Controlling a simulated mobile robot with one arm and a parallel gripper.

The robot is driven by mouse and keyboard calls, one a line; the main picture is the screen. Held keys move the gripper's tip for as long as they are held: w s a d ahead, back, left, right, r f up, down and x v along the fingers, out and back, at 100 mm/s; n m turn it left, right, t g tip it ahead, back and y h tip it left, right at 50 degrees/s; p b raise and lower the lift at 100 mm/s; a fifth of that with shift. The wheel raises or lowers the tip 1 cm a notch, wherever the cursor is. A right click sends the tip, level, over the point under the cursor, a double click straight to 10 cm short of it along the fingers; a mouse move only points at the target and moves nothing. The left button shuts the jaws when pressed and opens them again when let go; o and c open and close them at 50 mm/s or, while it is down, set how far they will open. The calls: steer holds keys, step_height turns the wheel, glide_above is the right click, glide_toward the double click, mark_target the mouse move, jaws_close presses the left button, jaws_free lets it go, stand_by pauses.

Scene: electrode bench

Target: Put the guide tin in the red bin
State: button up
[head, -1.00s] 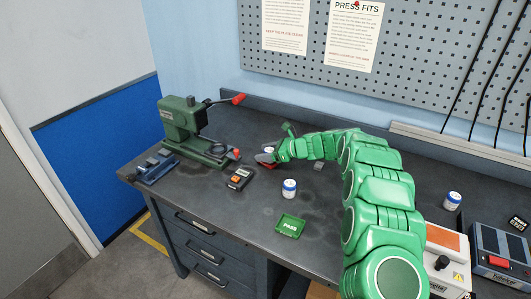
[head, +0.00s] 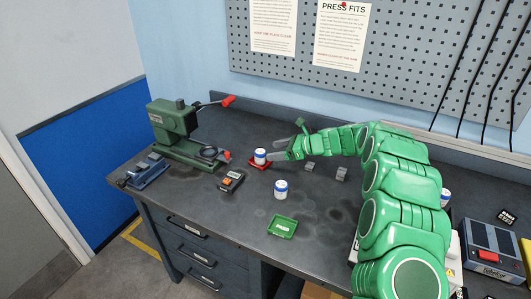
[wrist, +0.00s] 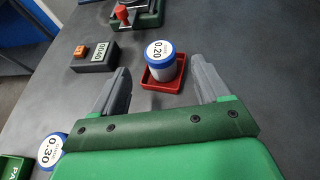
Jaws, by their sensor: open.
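A white tin with blue bands and a "0.20" label (wrist: 162,62) stands upright in the small red bin (wrist: 154,86). In the head view this tin (head: 260,156) and the red bin (head: 252,163) are left of my gripper (head: 288,143). My gripper is open; in the wrist view its fingers (wrist: 160,70) point toward the tin, with gaps on both sides. A similar "0.30" tin (wrist: 52,150) stands on the bench, also in the head view (head: 281,189). The small word on each label is too small to read surely.
A green PASS tray (head: 282,227) lies near the front edge. A display box (head: 231,181), a green press (head: 180,135) and a blue fixture (head: 147,170) are left. Two small grey blocks (head: 341,174) lie behind. Another tin (head: 445,197) stands right of my arm.

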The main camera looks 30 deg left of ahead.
steer(key=shift+v, duration=1.55)
steer(key=shift+d+r, duration=0.1)
steer(key=shift+r, duration=0.05)
steer(key=s+d+r+n+g+h, duration=0.1)
steer(key=s+d+r+n+h, duration=0.1)
steer(key=s+d+r+n, duration=0.5)
steer(key=s+d+r+n+h, duration=0.25)
steer(key=s+d+r, duration=0.35)
steer(key=s+d, duration=0.5)
steer(key=s+d+n+h, duration=0.3)
steer(key=s+d+h, duration=0.1)
steer(key=s+d, duration=1)
steer(key=s+d+n+t+h, duration=0.1)
steer(key=s+d+n+h, duration=0.2)
steer(key=s+d, duration=1.1)
steer(key=s+h, duration=0.1)
steer(key=s, duration=0.4)
steer(key=shift+d+f+n+h, duration=0.35)
steer(key=shift+f, duration=0.05)
